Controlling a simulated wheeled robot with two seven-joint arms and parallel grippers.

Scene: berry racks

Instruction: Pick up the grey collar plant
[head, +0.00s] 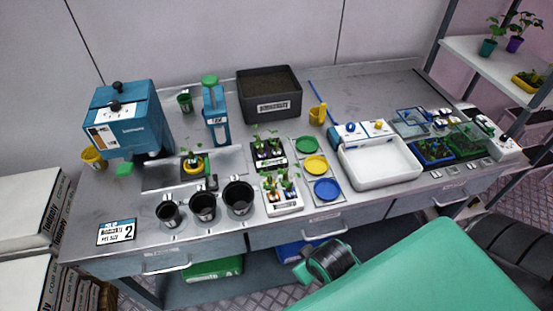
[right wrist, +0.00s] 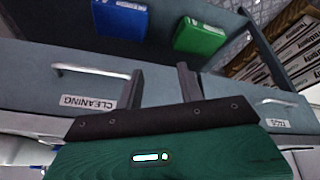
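Small green seedlings stand in a white tray (head: 284,209) and in a black tray (head: 268,164) at the middle of the metal bench. Another small plant with a yellow ring (head: 193,168) sits left of them. The collars are too small for me to tell which one is grey. My right gripper (right wrist: 160,86) is open and empty in the right wrist view. Its fingers point at the drawer fronts and lower shelf, below the bench top, away from the plants. My left gripper is in neither view.
Three black pots (head: 203,207) stand left of the white tray. Green, yellow and blue discs (head: 327,189) lie to its right, before a white basin (head: 381,161). A blue machine (head: 127,122) and a soil bin (head: 270,93) stand behind. Drawer handles (head: 325,236) stick out in front.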

